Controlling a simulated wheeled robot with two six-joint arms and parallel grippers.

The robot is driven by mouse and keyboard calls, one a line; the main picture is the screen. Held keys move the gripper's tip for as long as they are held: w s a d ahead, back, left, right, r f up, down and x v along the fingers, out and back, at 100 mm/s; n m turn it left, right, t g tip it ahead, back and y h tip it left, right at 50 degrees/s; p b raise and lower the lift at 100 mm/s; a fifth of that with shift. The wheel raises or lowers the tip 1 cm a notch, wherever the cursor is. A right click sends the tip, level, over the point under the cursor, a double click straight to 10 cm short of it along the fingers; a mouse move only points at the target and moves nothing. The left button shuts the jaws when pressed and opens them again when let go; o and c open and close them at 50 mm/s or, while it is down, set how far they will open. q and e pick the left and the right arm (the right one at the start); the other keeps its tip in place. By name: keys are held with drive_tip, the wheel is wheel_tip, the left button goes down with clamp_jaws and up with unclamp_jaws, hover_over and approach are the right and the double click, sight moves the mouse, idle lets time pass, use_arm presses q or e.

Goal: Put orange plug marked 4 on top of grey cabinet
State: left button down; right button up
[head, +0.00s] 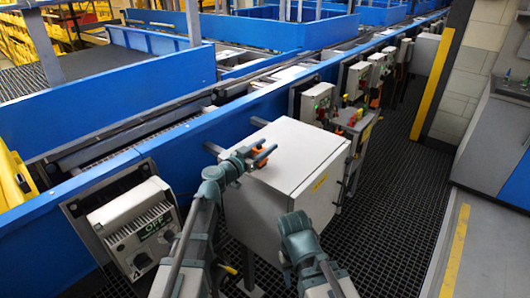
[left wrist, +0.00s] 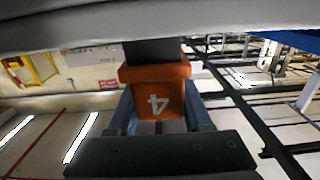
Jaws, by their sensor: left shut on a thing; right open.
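An orange plug (left wrist: 157,88) marked 4 is held between the fingers of my left gripper (left wrist: 158,120); its mark looks upside down in the left wrist view. In the head view the plug (head: 260,144) shows as a small orange patch at my left gripper (head: 262,154), over the far left part of the top of the grey cabinet (head: 297,160). A dark part of the plug meets a pale surface at the upper edge of the left wrist view; I cannot tell whether they touch. My right gripper (head: 288,276) is low in front of the cabinet, its fingers mostly hidden.
The rest of the cabinet top is bare. A blue conveyor wall (head: 190,137) runs behind it. A control box with a knob (head: 137,228) is at left, and several smaller boxes with buttons line the conveyor at right. Dark grated floor (head: 400,200) lies open at right.

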use_arm(q)
drive_tip(key=shift+r, duration=0.1)
drive_tip(key=shift+f, duration=0.25)
drive_tip(key=shift+c, duration=1.6)
unclamp_jaws()
drive_tip(key=shift+r, duration=0.1)
drive_tip(key=shift+r, duration=0.15)
drive_tip(key=shift+s+a, duration=0.1)
drive_tip(key=shift+s, duration=0.2)
drive_tip(key=v, duration=1.1)
drive_tip(key=shift+a, duration=0.15)
